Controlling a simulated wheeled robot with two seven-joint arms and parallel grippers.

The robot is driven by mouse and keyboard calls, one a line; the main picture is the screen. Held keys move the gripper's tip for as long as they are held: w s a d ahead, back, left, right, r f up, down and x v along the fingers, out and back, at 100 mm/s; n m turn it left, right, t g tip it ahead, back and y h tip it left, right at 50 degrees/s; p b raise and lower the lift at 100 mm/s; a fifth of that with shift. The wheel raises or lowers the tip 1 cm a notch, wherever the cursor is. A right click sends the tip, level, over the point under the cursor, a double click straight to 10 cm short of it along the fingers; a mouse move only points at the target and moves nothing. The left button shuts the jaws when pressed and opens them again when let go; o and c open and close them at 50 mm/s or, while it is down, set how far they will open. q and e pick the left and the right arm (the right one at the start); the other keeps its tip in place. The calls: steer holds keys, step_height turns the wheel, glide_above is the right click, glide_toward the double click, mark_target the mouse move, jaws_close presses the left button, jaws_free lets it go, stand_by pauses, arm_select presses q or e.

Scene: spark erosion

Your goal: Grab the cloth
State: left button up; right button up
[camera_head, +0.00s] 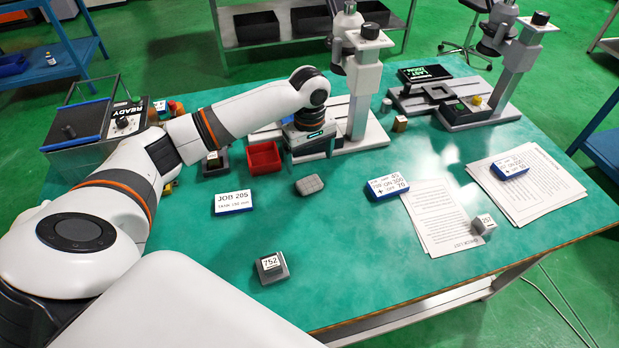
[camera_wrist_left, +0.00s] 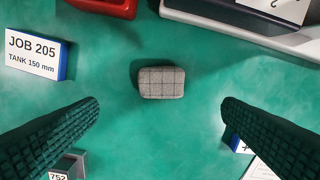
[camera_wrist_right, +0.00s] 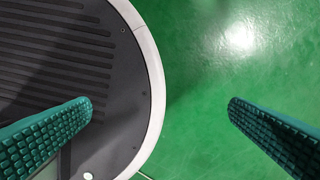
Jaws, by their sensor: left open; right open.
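The cloth (camera_head: 309,185) is a small grey folded pad with a grid pattern, lying flat on the green table. In the left wrist view the cloth (camera_wrist_left: 161,83) lies beyond and between the two fingers, untouched. My left gripper (camera_head: 312,152) is above the table just behind the cloth in the head view; its open fingers (camera_wrist_left: 160,112) are wide apart with nothing between them. My right gripper (camera_wrist_right: 160,105) is open and empty, away from the table over the green floor; it does not show in the head view.
A red bin (camera_head: 264,158) stands left of my left gripper. A JOB 205 block (camera_head: 233,202) and a block marked 752 (camera_head: 271,268) lie nearby. A microscope-like stand (camera_head: 362,90) stands behind. Papers (camera_head: 441,216) lie at the right.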

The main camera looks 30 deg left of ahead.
mark_target(310, 183)
arm_select(q)
step_height(310, 183, down, 2)
steer(key=shift+s+d+f, duration=0.15)
steer(key=shift+f, duration=0.1)
steer(key=shift+w+f+p, duration=0.15)
steer(key=shift+f, duration=1.45)
steer(key=shift+w+f+p, duration=0.1)
steer(key=shift+f+p, duration=0.05)
steer(key=shift+f, duration=1.4)
steer(key=c, duration=1.1)
